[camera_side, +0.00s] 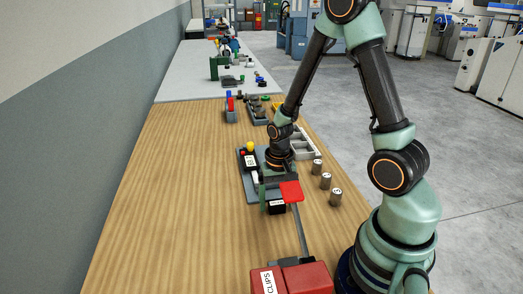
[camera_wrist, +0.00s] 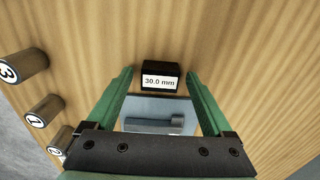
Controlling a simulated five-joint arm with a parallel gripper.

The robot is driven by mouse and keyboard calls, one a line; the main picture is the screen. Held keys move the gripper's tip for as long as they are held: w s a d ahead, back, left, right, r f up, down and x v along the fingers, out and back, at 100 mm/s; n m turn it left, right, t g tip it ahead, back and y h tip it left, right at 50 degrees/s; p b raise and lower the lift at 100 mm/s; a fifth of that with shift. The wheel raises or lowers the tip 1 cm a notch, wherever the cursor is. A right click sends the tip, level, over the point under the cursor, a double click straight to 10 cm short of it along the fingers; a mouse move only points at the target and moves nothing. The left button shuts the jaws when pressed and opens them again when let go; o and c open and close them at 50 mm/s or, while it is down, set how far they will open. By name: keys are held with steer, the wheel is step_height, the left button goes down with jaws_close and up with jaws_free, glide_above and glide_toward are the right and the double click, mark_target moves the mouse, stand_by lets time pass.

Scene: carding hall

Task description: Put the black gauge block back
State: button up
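The black gauge block (camera_wrist: 161,72), with a white "30.0 mm" label, is in the wrist view between and slightly beyond my fingertips. It also shows in the side view (camera_side: 276,209), low beside my gripper. My gripper (camera_wrist: 159,82) has green fingers spread apart, with a gap visible on both sides of the block. In the side view my gripper (camera_side: 277,196) points down, partly covered by a red panel.
A grey plate (camera_side: 249,187) with fittings lies behind the block. Numbered metal cylinders (camera_side: 326,181) stand to its right. A red box marked CLIPS (camera_side: 297,280) is at the front, near a grey stem (camera_side: 302,235) below the red panel (camera_side: 291,191). Wood at left is clear.

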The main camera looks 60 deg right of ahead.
mark_target(277, 203)
steer(key=a+r+n+t, duration=0.2)
steer(key=a+r+n, duration=0.2)
steer(key=r, duration=0.8)
steer(key=s+a+r+n+t, duration=0.1)
steer(key=a+r+n+t, duration=0.2)
steer(key=r, duration=0.9)
steer(key=shift+a+r+n+t, duration=0.15)
steer(key=shift+a+n+t, duration=0.15)
steer(key=shift+a+n, duration=0.6)
steer(key=shift+s+d, duration=0.1)
steer(key=shift+d, duration=0.05)
